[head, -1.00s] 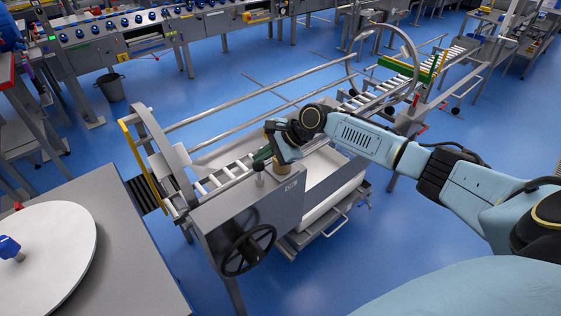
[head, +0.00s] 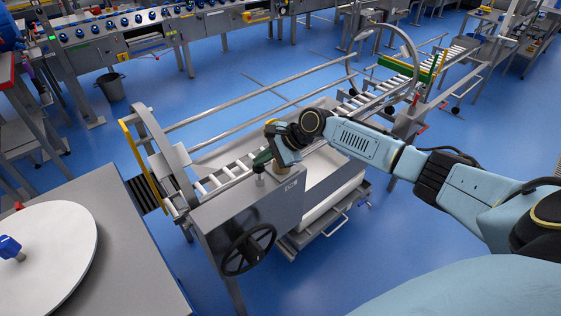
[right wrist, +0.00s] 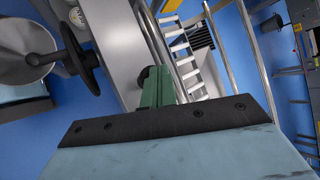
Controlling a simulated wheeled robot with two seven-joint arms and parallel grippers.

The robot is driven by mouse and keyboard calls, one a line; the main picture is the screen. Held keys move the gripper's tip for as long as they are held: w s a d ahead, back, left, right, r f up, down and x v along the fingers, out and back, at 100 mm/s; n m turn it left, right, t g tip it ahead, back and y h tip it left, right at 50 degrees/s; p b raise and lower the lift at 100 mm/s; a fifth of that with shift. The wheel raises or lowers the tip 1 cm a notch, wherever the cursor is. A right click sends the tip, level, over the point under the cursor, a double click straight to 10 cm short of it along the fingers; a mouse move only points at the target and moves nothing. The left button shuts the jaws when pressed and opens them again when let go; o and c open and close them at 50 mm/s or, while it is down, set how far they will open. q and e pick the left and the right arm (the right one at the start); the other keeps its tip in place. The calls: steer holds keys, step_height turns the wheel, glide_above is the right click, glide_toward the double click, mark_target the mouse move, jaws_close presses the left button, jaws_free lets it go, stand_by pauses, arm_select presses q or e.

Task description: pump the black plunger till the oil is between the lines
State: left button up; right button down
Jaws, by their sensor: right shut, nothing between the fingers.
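The black plunger's knob (head: 258,169) stands on top of the grey steel housing (head: 235,212) at the near end of the roller conveyor. My right gripper (head: 261,160) is shut and empty, its green fingers pointing down at the knob. In the right wrist view the green fingers (right wrist: 157,88) overlap a round black knob (right wrist: 148,72); whether they touch it is unclear. My left gripper is out of view.
A black handwheel (head: 249,249) is on the housing's front; it also shows in the right wrist view (right wrist: 76,57). A white tub (head: 325,190) lies right of the housing. A steel table with a white disc (head: 62,250) stands at left. Blue floor is clear at right.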

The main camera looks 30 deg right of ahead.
mark_target(263, 166)
steer(key=shift+f, duration=0.75)
stand_by(0.3)
steer(key=shift+r, duration=0.15)
steer(key=shift+r+p, duration=1.15)
steer(key=shift+p, duration=0.1)
step_height(263, 166, up, 6)
steer(key=p, duration=0.6)
steer(key=shift+p, duration=0.3)
